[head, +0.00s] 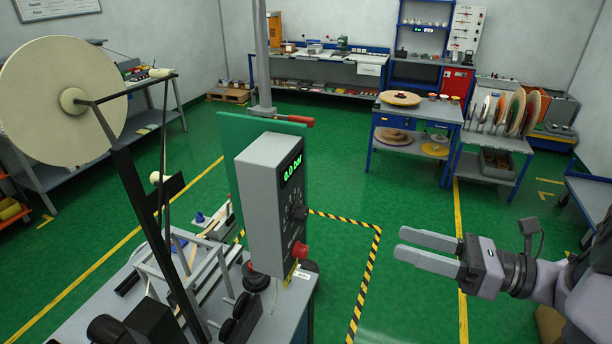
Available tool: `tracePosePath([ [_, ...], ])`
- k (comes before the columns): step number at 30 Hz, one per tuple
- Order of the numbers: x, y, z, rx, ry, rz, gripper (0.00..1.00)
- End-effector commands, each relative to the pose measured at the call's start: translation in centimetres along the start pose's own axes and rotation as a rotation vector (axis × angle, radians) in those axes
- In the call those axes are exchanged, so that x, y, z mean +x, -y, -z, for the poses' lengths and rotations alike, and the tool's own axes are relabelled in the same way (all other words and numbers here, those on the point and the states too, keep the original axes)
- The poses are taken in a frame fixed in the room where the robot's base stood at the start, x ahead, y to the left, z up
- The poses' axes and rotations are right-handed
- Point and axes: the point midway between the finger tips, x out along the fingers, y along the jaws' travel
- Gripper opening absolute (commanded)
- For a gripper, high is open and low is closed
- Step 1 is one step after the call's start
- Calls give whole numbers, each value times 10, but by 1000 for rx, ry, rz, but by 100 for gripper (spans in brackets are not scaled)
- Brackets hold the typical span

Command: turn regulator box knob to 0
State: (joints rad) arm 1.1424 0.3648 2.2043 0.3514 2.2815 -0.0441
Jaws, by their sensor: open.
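The regulator box (270,215) is a tall grey box on a green back plate, standing left of the middle. Its display (292,169) reads 0.0 bar in green digits. A dark round knob (298,213) sits on the same face below the display, with scale marks beside it. Its exact pointer setting is too small to tell. A red button (300,250) is below the knob. My gripper (415,246) is at the right, with its two fingers apart and empty, pointing left toward the box. A clear gap lies between the fingertips and the knob.
A large pale tape reel (62,88) on a black arm stands at the left over the machine table. A red-handled valve (290,120) is on the pipe above the box. Yellow-black striped floor tape (367,275) runs between box and gripper. Benches line the back.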

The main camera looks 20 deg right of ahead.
Motion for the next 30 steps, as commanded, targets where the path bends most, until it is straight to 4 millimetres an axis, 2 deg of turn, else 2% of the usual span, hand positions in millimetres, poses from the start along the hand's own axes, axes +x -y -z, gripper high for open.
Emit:
tracePosePath([
  [2, 10, 1, 2, 4, 5, -2, 49],
  [5, 36, 0, 4, 4, 2, -6, 49],
  [15, 138, -2, 3, 2, -3, -9, 49],
  [18, 156, -2, 3, 2, -1, -7, 49],
  [24, 172, -1, 4, 2, -2, -4, 49],
  [30, 172, -1, 4, 2, -2, -3, 49],
])
